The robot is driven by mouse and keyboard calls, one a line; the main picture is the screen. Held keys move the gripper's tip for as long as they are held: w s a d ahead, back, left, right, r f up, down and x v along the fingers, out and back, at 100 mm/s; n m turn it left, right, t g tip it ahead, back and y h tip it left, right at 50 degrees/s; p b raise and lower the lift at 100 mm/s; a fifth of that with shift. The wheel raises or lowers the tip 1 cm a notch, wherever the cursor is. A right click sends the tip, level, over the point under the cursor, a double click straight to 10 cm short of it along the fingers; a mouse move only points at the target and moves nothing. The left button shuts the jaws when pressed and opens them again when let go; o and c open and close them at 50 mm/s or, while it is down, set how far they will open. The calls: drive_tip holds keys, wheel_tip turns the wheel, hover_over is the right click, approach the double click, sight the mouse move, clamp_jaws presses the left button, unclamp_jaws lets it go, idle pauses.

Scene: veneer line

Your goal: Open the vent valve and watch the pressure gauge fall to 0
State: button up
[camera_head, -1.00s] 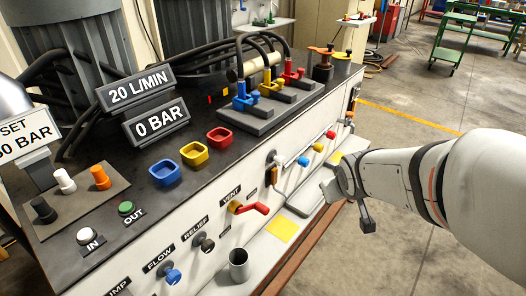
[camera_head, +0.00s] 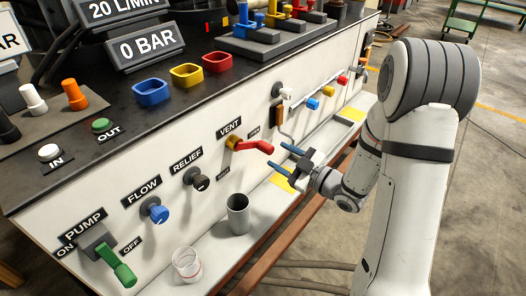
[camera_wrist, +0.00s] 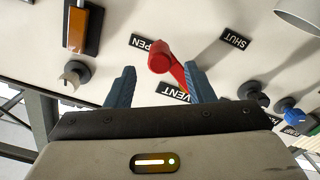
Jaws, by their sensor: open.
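The vent valve (camera_head: 256,146) has a red lever on a yellow hub, under a VENT label on the white panel. Its lever points right, out from the panel. My gripper (camera_head: 283,158) is open, its blue fingers pointing at the panel just right of the lever's end. In the wrist view the red lever (camera_wrist: 160,58) shows just beyond and between the fingertips (camera_wrist: 160,72), with no clear contact. An OPEN label lies to its left there and a SHUT label to its right. A display (camera_head: 151,45) on the bench reads 0 BAR.
Left of the valve are a dark relief knob (camera_head: 197,179), a blue flow knob (camera_head: 155,209) and a green pump lever (camera_head: 117,262). A grey cup (camera_head: 238,214) and a clear beaker (camera_head: 187,264) stand on the ledge below. Small coloured valves line the panel to the right.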

sight(263, 146)
drive_tip(key=x, duration=0.7)
drive_tip(key=shift+w+a+b, duration=0.1)
drive_tip(key=shift+a+b, duration=0.1)
drive_tip(key=shift+b, duration=0.2)
clamp_jaws()
